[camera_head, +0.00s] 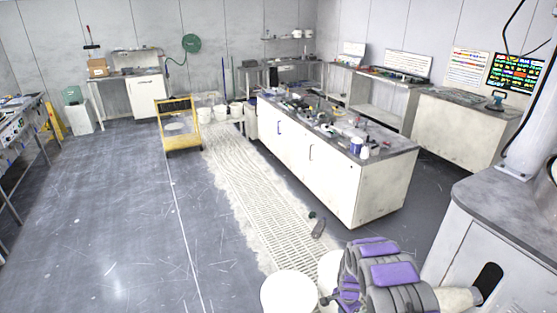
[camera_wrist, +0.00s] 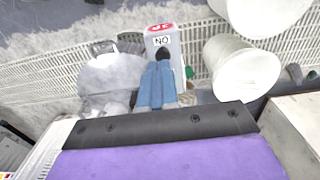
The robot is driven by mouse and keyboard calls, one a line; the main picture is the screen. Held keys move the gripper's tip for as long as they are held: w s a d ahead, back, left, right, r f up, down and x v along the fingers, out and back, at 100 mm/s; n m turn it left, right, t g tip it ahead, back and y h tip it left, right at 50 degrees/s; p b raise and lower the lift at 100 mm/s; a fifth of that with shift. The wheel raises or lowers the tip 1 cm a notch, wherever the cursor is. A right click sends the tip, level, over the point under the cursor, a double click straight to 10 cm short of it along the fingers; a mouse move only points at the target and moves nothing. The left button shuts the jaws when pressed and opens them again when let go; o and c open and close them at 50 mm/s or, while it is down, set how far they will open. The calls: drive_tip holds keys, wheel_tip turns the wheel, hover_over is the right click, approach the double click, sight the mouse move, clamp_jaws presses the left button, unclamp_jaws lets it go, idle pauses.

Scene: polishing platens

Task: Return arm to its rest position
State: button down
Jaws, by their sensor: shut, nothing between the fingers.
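My arm, grey with purple pads, shows folded at the bottom right of the head view. My gripper (camera_head: 334,297) is at its left end, low in the picture and close to white buckets. In the wrist view a purple housing with a dark bolted edge fills the bottom. Blue pieces close together, which look like the gripper's fingers (camera_wrist: 158,88), reach beyond that edge. They appear shut, with nothing visible held between them. The fingertips are small and hard to make out in the head view.
White buckets (camera_head: 288,293) stand just left of my arm. A grey-topped cabinet (camera_head: 480,235) is close on the right. A long white workbench (camera_head: 378,183) with tools stands ahead. A drain grating (camera_head: 262,205) runs along the floor, and the dark floor at left is clear.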

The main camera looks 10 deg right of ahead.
drive_tip(key=s+a+r+n+g+h, duration=0.15)
drive_tip(key=s+r, duration=0.35)
drive_tip(key=r, duration=1)
drive_tip(key=s+a+r+n, duration=0.1)
drive_tip(key=s+r+n, duration=0.3)
drive_tip(key=r, duration=1)
drive_tip(key=s+a+r+n, duration=0.2)
drive_tip(key=s+a+r, duration=0.2)
drive_tip(key=s+r, duration=0.3)
drive_tip(key=s+a+r+n, duration=0.2)
drive_tip(key=s+a+r, duration=0.25)
drive_tip(key=s, duration=0.45)
drive_tip(key=s+a+r+n, duration=0.1)
drive_tip(key=s+a+n, duration=0.1)
drive_tip(key=s, duration=0.5)
drive_tip(key=s+a+r+n+y, duration=0.1)
drive_tip(key=s+a+r+n, duration=0.1)
drive_tip(key=s, duration=0.5)
drive_tip(key=shift+s+a+r, duration=0.3)
drive_tip(key=shift+s+a, duration=0.1)
drive_tip(key=shift+a, duration=0.35)
drive_tip(key=shift+w+n+y, duration=0.1)
drive_tip(key=shift+n+y, duration=0.15)
